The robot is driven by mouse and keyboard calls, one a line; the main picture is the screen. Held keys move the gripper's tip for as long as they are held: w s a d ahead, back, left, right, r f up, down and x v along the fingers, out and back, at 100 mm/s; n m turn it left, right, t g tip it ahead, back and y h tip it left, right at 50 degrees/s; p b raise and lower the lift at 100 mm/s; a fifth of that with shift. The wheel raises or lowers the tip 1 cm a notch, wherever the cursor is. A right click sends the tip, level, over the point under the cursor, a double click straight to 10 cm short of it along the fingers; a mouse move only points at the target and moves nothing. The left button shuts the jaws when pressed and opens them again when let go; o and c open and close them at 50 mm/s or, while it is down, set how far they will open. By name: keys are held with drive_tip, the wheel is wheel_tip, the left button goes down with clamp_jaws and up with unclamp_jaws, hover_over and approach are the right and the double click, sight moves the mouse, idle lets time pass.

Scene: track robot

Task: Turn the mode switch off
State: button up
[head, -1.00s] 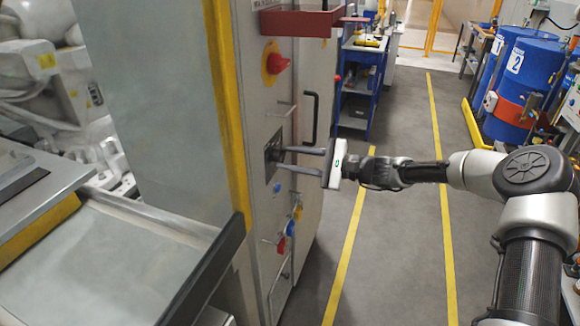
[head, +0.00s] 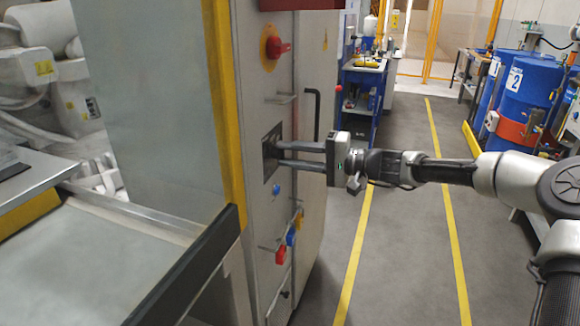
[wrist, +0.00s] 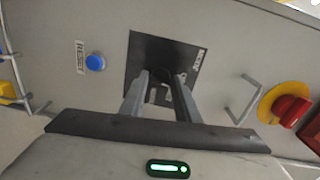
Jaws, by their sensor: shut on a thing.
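The mode switch is on a dark square plate (head: 271,152) on the front of the light cabinet. In the wrist view the plate (wrist: 146,58) has a small white label at its right side. My gripper (head: 278,153) reaches the plate from the right, its two fingers shut on the switch knob. The fingers also show in the wrist view (wrist: 160,80), pointing at the plate. The knob is mostly hidden between the fingertips, so its angle cannot be read.
A red rotary switch on yellow (head: 273,47) is above the plate, and a blue button (head: 276,190) is below it. A black door handle (head: 312,115) and hanging coloured padlocks (head: 291,235) are nearby. The aisle floor (head: 405,250) on the right is clear.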

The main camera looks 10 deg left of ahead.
drive_tip(key=shift+n+b, duration=0.5)
drive_tip(key=shift+b, duration=0.1)
drive_tip(key=shift+r, duration=0.15)
drive_tip(key=o, duration=0.9)
drive_tip(key=shift+o, duration=0.2)
drive_tip(key=s+d+p, duration=0.2)
drive_tip(key=d, duration=1.5)
drive_tip(key=shift+s+d+r+p, duration=0.15)
drive_tip(key=shift+s+r+p, duration=0.15)
drive_tip(key=shift+r, duration=0.1)
